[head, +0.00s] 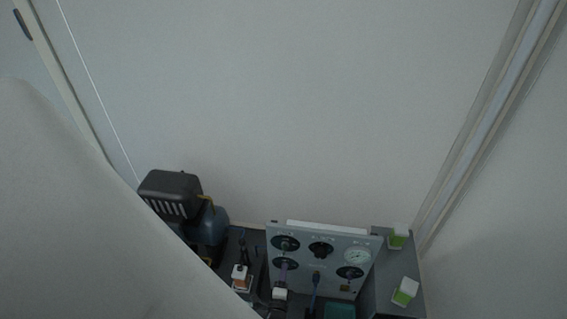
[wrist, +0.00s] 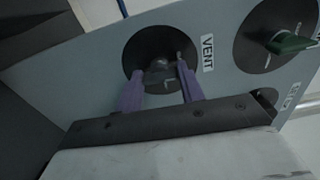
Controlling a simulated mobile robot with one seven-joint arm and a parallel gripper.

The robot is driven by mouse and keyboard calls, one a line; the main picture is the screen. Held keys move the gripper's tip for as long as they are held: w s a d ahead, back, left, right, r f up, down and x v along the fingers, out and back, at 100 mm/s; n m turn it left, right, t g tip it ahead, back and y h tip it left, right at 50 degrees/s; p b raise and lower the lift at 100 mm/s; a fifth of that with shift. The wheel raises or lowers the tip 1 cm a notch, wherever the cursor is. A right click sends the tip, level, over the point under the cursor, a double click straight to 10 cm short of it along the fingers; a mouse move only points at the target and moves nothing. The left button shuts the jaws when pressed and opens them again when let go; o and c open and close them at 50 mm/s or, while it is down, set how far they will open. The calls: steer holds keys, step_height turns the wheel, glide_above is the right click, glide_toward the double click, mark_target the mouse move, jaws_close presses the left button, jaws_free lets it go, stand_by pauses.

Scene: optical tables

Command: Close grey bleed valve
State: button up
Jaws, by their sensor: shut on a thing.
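The knob's exact angle is hard to make out in the dim light.
A green-handled valve (wrist: 290,43) is to the right in the wrist view; another dial below it is partly hidden by my gripper. Green-and-white blocks (head: 405,291) stand right, and a dark boxy device (head: 171,192) left.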

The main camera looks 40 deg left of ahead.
steer(key=shift+w+a+r+n, duration=0.1)
steer(key=shift+a+n, duration=0.05)
steer(key=shift+n, duration=0.25)
steer(key=o, duration=1)
